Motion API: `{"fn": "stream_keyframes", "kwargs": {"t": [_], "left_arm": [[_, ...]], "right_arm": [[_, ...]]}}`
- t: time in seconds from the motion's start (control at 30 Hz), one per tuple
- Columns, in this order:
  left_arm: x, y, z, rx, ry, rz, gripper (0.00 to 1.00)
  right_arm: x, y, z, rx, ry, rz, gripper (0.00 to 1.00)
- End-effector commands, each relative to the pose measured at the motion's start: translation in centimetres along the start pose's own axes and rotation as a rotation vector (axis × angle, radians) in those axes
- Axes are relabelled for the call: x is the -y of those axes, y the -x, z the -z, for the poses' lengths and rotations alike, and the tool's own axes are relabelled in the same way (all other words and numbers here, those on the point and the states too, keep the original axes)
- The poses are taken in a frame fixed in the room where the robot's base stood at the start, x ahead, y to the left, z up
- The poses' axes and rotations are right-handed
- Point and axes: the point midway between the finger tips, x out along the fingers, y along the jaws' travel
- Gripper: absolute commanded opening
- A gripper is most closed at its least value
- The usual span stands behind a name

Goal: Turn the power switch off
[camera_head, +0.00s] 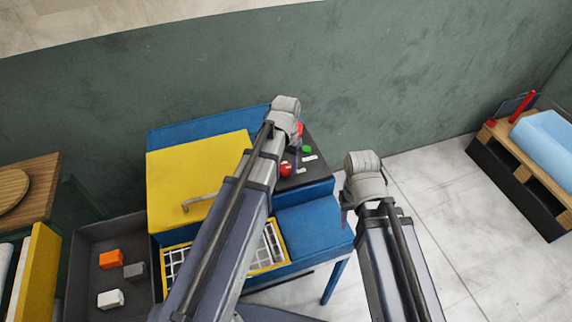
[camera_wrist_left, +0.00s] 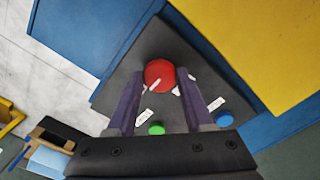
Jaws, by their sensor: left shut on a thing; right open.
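A red round knob (camera_wrist_left: 160,73) sits on the dark sloped control panel (camera_wrist_left: 115,78) of the blue and yellow press; it also shows in the head view (camera_head: 286,169). My left gripper (camera_wrist_left: 160,80) has its two fingers on either side of the knob, shut on it. In the head view, my left arm reaches over the press and its wrist hides part of the panel. A green button (camera_wrist_left: 156,128) and a blue button (camera_wrist_left: 223,118) are also on the panel, with white labels. The labels are unreadable. My right gripper (camera_head: 346,207) is open and empty, right of the press.
The yellow lid (camera_head: 185,175) with its handle is left of the panel. A dark tray (camera_head: 90,245) with small blocks stands further left. A pallet (camera_head: 520,160) with light blue foam is at far right. Floor between press and pallet is clear.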

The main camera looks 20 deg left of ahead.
Motion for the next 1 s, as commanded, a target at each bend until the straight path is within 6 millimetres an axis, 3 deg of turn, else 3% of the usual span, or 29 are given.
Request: {"fn": "stream_keyframes", "kwargs": {"t": [0.43, 1.0], "left_arm": [[0.00, -0.01, 0.00, 0.000, 0.109, 0.000, 0.00], [0.00, -0.02, 0.00, 0.000, 0.628, 0.000, 0.00]], "right_arm": [[0.00, -0.01, 0.00, 0.000, 0.000, 0.000, 0.50], [0.00, -0.02, 0.00, 0.000, 0.000, 0.000, 0.50]]}}
